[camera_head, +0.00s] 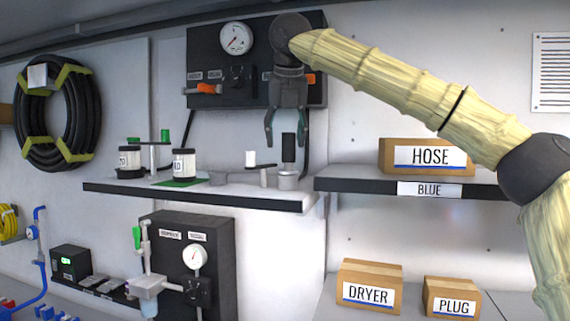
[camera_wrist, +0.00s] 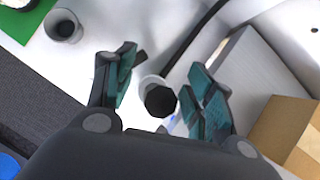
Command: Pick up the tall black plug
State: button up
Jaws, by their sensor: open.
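The tall black plug (camera_head: 289,148) stands upright in a small grey cup-like holder (camera_head: 288,179) near the right end of the upper left shelf. In the wrist view the plug's dark top (camera_wrist: 160,101) shows from above, between my finger pads. My gripper (camera_head: 287,140) points down over it in the head view, with one finger on each side and the plug's top between or just below the tips. My gripper also shows in the wrist view (camera_wrist: 160,92), open and holding nothing. I cannot tell whether a finger touches the plug.
The shelf (camera_head: 230,192) also holds two white-labelled jars (camera_head: 184,164) and a white-capped piece (camera_head: 251,159) left of the plug. A black gauge panel (camera_head: 215,60) is on the wall behind my gripper. A HOSE box (camera_head: 427,157) stands on the right shelf.

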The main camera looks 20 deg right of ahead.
aim_at(293, 135)
jog(key=shift+w+d+f, duration=0.15)
jog(key=shift+w+d, duration=0.05)
jog(key=shift+s+f, duration=0.15)
jog(key=s, duration=0.2)
jog(key=s+r, duration=0.1)
jog(key=s, duration=0.1)
jog(key=shift+s+d+r, duration=0.1)
jog(key=shift+r, duration=0.05)
jog(key=shift+c, duration=0.4)
jog(key=w, duration=0.1)
jog(key=w+f, duration=0.1)
jog(key=w, duration=0.1)
jog(key=shift+w+f, duration=0.3)
jog(key=shift+f, duration=0.05)
jog(key=c, duration=1)
jog(key=shift+s+r, duration=0.35)
jog(key=shift+s, duration=0.2)
grip_shut()
